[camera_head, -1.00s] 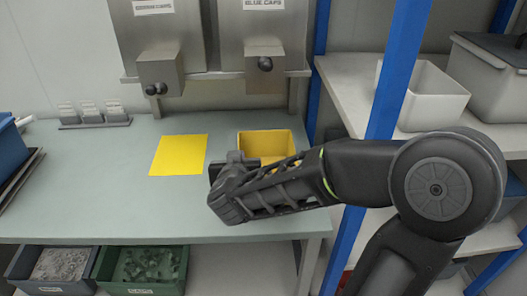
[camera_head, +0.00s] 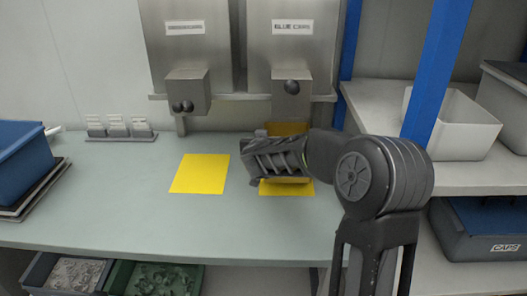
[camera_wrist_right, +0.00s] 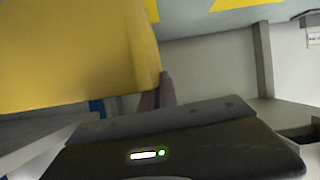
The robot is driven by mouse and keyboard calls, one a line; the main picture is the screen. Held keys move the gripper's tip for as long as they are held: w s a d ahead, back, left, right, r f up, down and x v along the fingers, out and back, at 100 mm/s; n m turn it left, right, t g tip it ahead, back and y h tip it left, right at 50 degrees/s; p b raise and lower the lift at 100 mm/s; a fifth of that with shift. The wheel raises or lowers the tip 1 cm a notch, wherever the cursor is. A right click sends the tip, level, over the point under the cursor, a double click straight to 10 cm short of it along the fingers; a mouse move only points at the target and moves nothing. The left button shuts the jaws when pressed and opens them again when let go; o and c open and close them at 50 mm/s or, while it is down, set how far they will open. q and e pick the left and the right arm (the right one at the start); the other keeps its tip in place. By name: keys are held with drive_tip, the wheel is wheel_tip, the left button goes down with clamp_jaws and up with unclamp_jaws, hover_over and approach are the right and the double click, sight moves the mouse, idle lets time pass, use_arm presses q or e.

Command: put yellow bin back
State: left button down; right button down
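The yellow bin (camera_head: 287,128) is largely hidden behind my right gripper (camera_head: 250,150) in the head view, under the blue caps dispenser (camera_head: 292,85). In the right wrist view the bin (camera_wrist_right: 75,50) fills the upper left, close to the camera, with a dark finger (camera_wrist_right: 165,90) against its edge. My right gripper appears shut on the bin's wall; the grip itself is partly hidden. A yellow patch (camera_head: 300,189) shows on the table below the bin. A flat yellow square (camera_head: 200,173) lies bare to its left. My left gripper is not in view.
A second dispenser (camera_head: 187,88) hangs to the left. A blue bin (camera_head: 22,158) stands at the table's left end. A blue post (camera_head: 437,70) and a shelf with a white bin (camera_head: 450,125) stand right. The table's middle and front are clear.

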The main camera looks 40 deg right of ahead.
wheel_tip(320, 180, down, 4)
drive_tip(key=shift+r+b, duration=0.25)
drive_tip(key=shift+b, duration=0.7)
drive_tip(key=shift+r, duration=0.1)
drive_tip(key=c, duration=2.1)
unclamp_jaws()
drive_tip(key=shift+f, duration=0.25)
drive_tip(key=o, duration=0.5)
drive_tip(key=shift+c, duration=0.2)
